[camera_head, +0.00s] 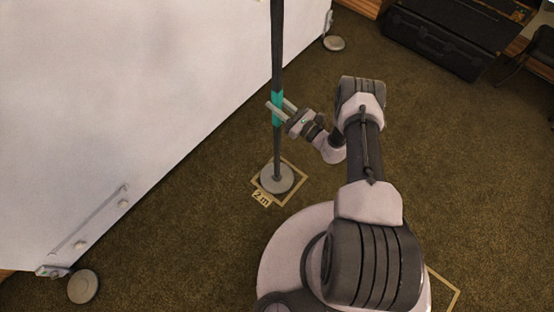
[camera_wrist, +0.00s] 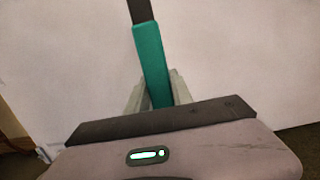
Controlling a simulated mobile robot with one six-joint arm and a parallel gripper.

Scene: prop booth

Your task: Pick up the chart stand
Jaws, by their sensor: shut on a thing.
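The chart stand (camera_head: 277,60) is a dark upright pole with a teal band and a round pale base (camera_head: 277,178). The base rests on the carpet inside a taped square marked "2 m". My gripper (camera_head: 281,108) is shut on the pole at the teal band. In the wrist view, the teal band (camera_wrist: 152,64) rises between the two grey fingers (camera_wrist: 153,95), and the dark pole shows above it, tilted in the picture. The top of the stand is outside the head view.
A large white panel (camera_head: 120,110) stands close behind and left of the pole, with round feet (camera_head: 83,286) and (camera_head: 334,43). A black case (camera_head: 435,42) lies at the back right. Another taped mark (camera_head: 445,290) shows at lower right. The carpet at right is clear.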

